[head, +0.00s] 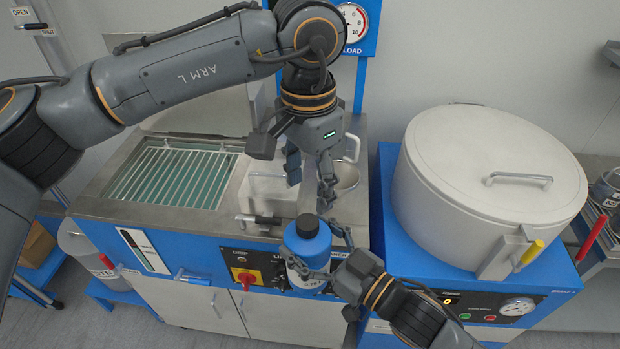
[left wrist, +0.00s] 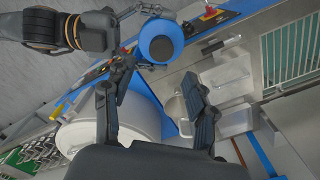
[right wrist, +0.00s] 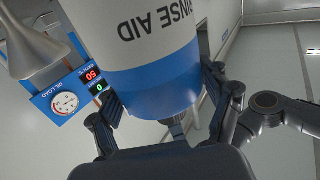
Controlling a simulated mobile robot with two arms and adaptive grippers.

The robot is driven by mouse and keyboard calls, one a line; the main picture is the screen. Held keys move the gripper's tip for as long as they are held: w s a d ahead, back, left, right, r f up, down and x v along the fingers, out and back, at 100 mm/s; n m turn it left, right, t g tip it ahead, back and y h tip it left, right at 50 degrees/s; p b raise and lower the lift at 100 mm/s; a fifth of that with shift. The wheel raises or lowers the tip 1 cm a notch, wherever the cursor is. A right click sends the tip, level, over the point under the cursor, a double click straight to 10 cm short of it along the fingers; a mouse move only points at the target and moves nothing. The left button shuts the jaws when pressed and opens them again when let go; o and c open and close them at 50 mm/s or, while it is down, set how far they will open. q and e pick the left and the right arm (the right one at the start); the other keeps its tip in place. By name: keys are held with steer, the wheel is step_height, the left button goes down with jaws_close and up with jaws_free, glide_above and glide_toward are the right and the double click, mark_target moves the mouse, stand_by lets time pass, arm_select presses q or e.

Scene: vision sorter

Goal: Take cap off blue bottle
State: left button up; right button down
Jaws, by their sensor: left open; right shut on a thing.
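The blue bottle (head: 306,250) has a white body and blue shoulder, and stands roughly upright in front of the counter edge. Its dark cap (head: 307,226) sits on its top; it also shows in the left wrist view (left wrist: 161,48). My right gripper (head: 318,260) is shut around the bottle's body. In the right wrist view the bottle (right wrist: 145,40) appears upside down, lettered "RINSE AID", between the fingers (right wrist: 160,105). My left gripper (head: 311,192) is open and empty, pointing down just above and behind the cap. Its fingers (left wrist: 158,85) are apart from the cap in the left wrist view.
A steel counter with a wire rack (head: 172,178) lies left, with a red switch (head: 244,277) on its blue front. A large round lidded vessel (head: 490,180) stands close on the right. A gauge (head: 352,22) hangs behind my left arm.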

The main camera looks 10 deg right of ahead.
mark_target(309, 221)
arm_select(q)
step_height(309, 221, down, 8)
steer(key=shift+r, duration=0.15)
steer(key=shift+c, duration=0.3)
